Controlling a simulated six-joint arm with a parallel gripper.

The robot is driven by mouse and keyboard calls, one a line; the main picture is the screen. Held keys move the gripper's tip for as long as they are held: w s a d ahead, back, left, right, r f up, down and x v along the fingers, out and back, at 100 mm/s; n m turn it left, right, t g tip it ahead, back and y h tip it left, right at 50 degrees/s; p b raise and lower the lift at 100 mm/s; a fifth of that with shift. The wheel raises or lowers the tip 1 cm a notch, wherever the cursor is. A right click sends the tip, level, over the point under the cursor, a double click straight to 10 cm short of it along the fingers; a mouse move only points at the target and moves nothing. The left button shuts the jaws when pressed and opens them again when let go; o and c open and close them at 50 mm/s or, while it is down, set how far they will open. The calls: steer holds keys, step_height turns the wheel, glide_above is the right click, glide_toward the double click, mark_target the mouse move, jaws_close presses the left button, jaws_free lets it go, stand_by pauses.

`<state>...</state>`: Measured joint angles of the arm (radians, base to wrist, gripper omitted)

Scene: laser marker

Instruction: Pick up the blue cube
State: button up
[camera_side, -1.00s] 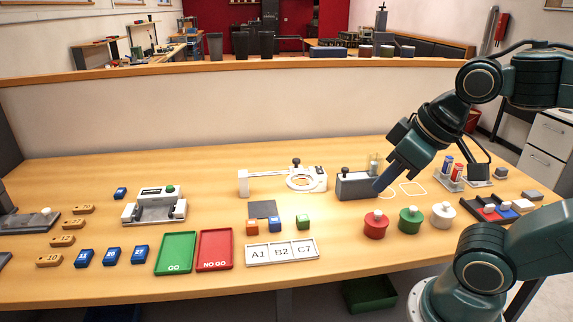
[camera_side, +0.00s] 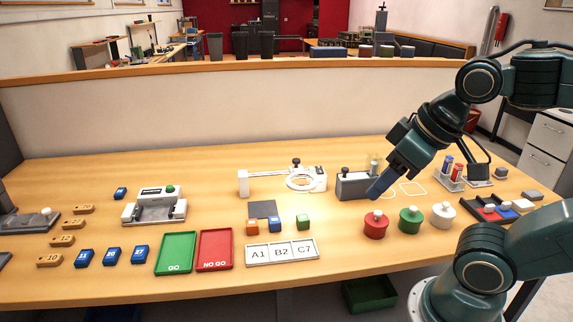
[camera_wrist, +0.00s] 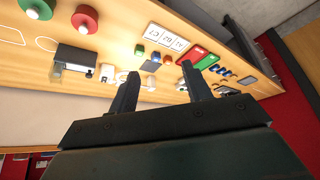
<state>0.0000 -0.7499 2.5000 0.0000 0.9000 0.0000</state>
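The blue cube (camera_side: 275,225) sits on the wooden table between an orange cube (camera_side: 252,226) and a green cube (camera_side: 302,222), behind the labelled tray. It shows small in the wrist view (camera_wrist: 155,56), beyond my fingers. My gripper (camera_side: 376,192) is above the table to the right of the cubes, near a dark block fixture, well apart from the blue cube. In the wrist view, my gripper (camera_wrist: 163,88) has its two fingers spread wide with nothing between them.
A white tray marked A1, B2, C7 (camera_side: 282,262) lies in front of the cubes. Red (camera_side: 375,232), green (camera_side: 410,226) and white knobbed cylinders stand below my gripper. A white ring fixture (camera_side: 245,183) stands behind. Several other blue blocks (camera_side: 111,256) lie at left.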

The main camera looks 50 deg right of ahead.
steer(key=shift+o, duration=0.2)
steer(key=shift+w, duration=0.1)
steer(key=w+d+f+m+g+y, duration=0.1)
steer(key=w+d+f+m+g, duration=0.1)
steer(key=w+m, duration=1.1)
steer(key=w+d+f+m+y, duration=0.2)
steer(key=w+d+f+m, duration=0.4)
steer(key=w+f+m, duration=0.3)
steer(key=shift+w+d+m, duration=0.4)
steer(key=shift+w+m, duration=0.3)
steer(key=shift+m, duration=1.6)
steer(key=shift+f, duration=0.1)
glide_above(275, 220)
steer(key=s+d, duration=0.2)
steer(key=shift+g, duration=0.3)
steer(key=shift+w+f, duration=0.2)
steer(key=shift+f, duration=3.7)
steer(key=shift+a+f, duration=0.1)
steer(key=shift+x, duration=2.5)
